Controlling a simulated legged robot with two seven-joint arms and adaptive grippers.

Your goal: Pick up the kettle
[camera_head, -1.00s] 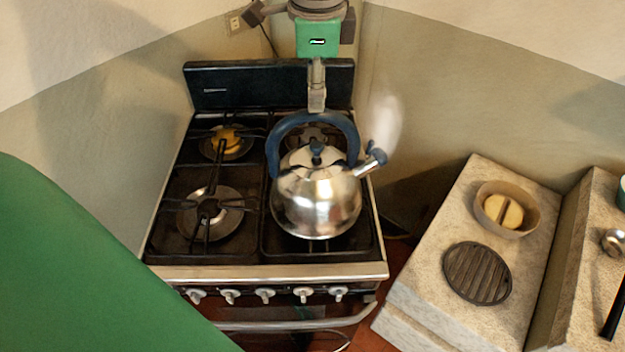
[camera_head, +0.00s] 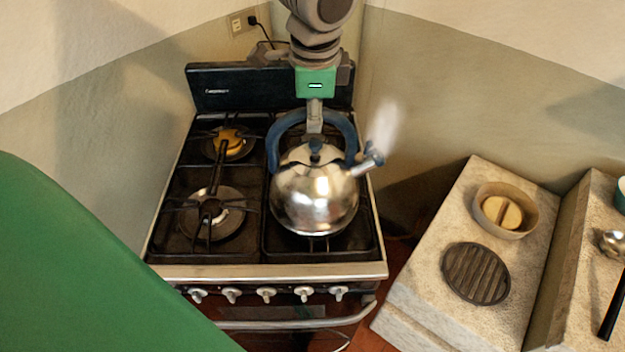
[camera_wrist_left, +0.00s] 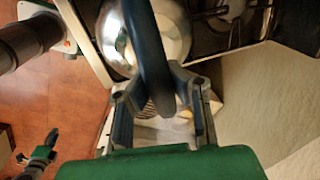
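The shiny metal kettle (camera_head: 314,200) stands upright on the front right burner of the stove, with steam by its spout. Its blue arched handle (camera_head: 273,145) points up. My left gripper (camera_head: 315,125) comes down from above at the top of the handle. In the left wrist view the handle (camera_wrist_left: 152,60) runs between the two spread fingers of my left gripper (camera_wrist_left: 163,108). There is a gap to the fingers on both sides, so the gripper is around the handle but not shut on it.
To the right, a stone counter (camera_head: 420,290) holds a bowl (camera_head: 520,222) and a round slatted trivet (camera_head: 476,273). A ladle (camera_head: 614,300) lies at the far right. Walls close in behind the stove.

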